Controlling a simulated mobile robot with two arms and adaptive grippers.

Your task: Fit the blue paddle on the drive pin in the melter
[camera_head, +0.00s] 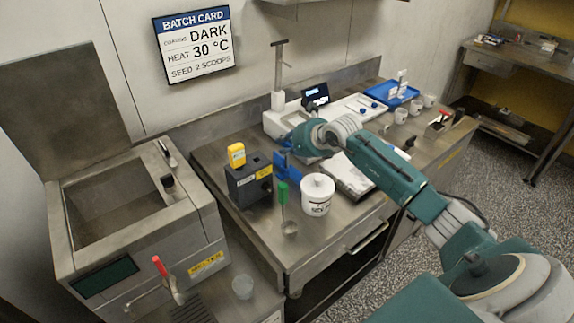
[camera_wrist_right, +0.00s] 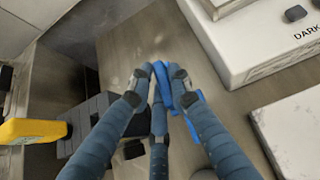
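The blue paddle (camera_head: 291,168) is a bright blue piece beside the dark box on the middle bench. In the right wrist view the blue paddle (camera_wrist_right: 188,103) shows between the fingertips. My right gripper (camera_wrist_right: 163,74) is closed around it from above; in the head view the right gripper (camera_head: 284,150) is partly hidden by its own wrist. The melter (camera_head: 214,242) is the steel unit at the left, with its lid raised and its tank open. I cannot make out the drive pin inside the tank. My left gripper is not in view.
A dark box (camera_head: 247,186) with a yellow device (camera_head: 237,154) on it stands left of the paddle. A white tub (camera_head: 317,196) and a green-handled ladle (camera_head: 283,196) are in front. A white machine (camera_head: 277,121) stands behind.

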